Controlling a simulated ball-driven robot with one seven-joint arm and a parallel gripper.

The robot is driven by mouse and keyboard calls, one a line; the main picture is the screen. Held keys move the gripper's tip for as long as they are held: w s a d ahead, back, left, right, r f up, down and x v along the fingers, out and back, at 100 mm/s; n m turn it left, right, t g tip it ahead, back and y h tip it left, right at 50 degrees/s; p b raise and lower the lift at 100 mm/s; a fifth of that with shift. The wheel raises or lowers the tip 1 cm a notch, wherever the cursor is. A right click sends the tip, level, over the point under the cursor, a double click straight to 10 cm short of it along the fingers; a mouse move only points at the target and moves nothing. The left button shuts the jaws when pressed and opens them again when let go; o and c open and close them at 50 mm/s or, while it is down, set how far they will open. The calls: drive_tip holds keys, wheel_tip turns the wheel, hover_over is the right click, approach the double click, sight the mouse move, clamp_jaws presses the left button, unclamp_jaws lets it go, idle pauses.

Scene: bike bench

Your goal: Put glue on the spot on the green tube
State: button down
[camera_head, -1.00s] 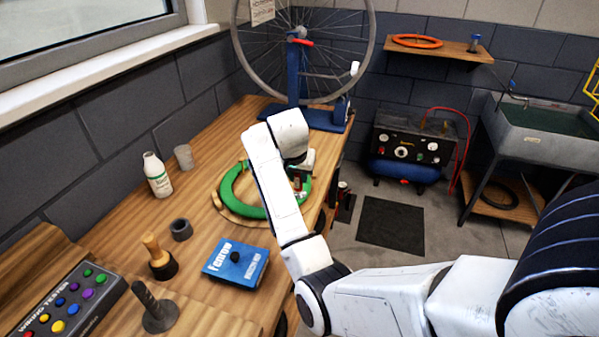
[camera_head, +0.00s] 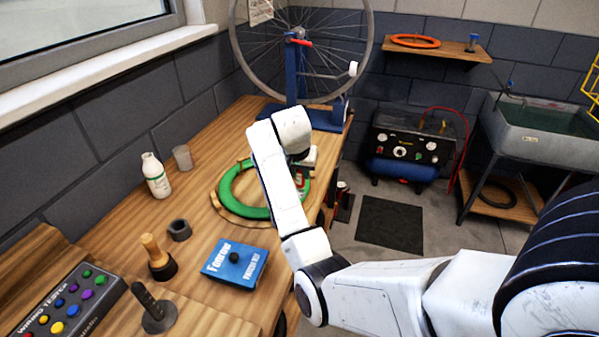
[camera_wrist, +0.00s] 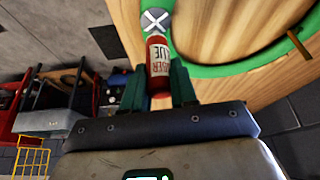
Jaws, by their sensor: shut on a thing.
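The green tube (camera_head: 241,207) lies as a ring on the wooden bench, partly behind my arm in the head view. In the wrist view the green tube (camera_wrist: 208,71) curves across the top. A round grey spot with a white cross (camera_wrist: 154,20) is on it. My gripper (camera_wrist: 159,78) is shut on a red glue tube (camera_wrist: 159,55) with a white label. The glue tube's far end points at the spot and overlaps its edge in the picture. I cannot tell whether they touch. In the head view my gripper (camera_head: 303,163) is above the ring's right side.
A white bottle (camera_head: 155,177), a grey cup (camera_head: 183,158), a dark ring (camera_head: 179,230), a wooden-handled tool (camera_head: 157,258) and a blue box (camera_head: 235,263) stand on the bench. A wheel on a blue stand (camera_head: 296,75) is behind. Bare wood lies left of the tube.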

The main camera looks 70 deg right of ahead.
drive_tip(key=shift+a, duration=0.1)
drive_tip(key=shift+a+f+p, duration=0.1)
drive_tip(key=shift+a+p, duration=0.5)
drive_tip(key=shift+a, duration=0.3)
drive_tip(key=shift+d, duration=0.1)
drive_tip(key=shift+d, duration=0.9)
drive_tip(key=shift+r, duration=0.2)
wheel_tip(320, 180, up, 7)
drive_tip(key=p, duration=0.7)
